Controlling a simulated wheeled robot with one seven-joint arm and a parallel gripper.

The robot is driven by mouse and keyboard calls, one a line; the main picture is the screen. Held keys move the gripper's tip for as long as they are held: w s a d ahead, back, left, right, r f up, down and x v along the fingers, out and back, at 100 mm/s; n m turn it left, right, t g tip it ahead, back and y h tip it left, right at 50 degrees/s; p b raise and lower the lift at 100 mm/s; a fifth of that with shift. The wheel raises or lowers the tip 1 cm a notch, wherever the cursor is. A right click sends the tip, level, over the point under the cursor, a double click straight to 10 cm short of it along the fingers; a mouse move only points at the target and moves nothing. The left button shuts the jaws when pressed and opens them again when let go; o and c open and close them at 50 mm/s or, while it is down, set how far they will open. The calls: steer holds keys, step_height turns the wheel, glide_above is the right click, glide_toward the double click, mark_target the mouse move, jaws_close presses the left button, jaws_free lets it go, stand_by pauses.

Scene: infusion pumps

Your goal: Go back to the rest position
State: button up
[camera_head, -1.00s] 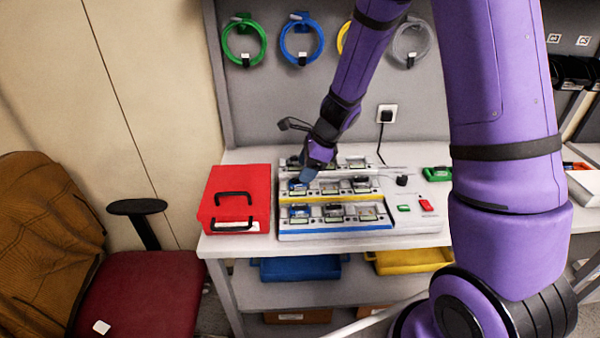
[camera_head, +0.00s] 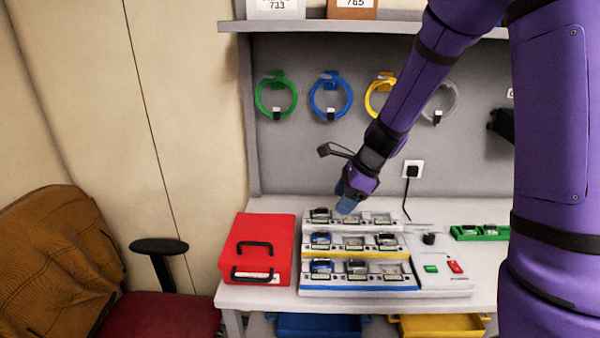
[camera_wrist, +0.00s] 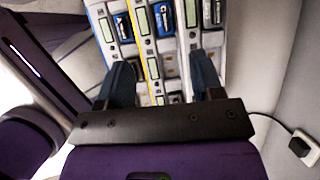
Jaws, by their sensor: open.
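My gripper (camera_head: 345,199) is above the back row of the pump rack (camera_head: 437,283), in front of the grey back panel. In the wrist view my gripper (camera_wrist: 165,85) shows two dark blue fingers spread apart with nothing held between them. The rack has several rows of bays with small devices in them, edged in white, yellow and blue. It also shows beyond the fingers in the wrist view (camera_wrist: 152,68). My purple arm comes down from the upper right.
A red case (camera_head: 257,249) stands left of the rack on the white table. A green tray (camera_head: 480,232) lies to the right. Coloured tubing coils, such as the blue one (camera_head: 330,97), hang on the panel. A socket (camera_head: 413,170) with a plug is behind. A chair (camera_head: 165,315) stands front left.

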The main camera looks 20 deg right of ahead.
steer(key=shift+r, duration=0.1)
steer(key=s+d+r+n+t+h, duration=0.1)
steer(key=s+r+n+h, duration=0.1)
steer(key=s+r+n, duration=0.8)
steer(key=s+d+r+n+t+h, duration=0.1)
steer(key=s+r+n+h, duration=0.1)
steer(key=s+r+n, duration=0.8)
steer(key=s+n, duration=0.1)
steer(key=s, duration=0.5)
steer(key=shift+s+d+n+t, duration=0.25)
steer(key=shift+d+n+t, duration=0.05)
steer(key=shift+t, duration=0.1)
steer(key=shift+c, duration=0.2)
stand_by(1.0)
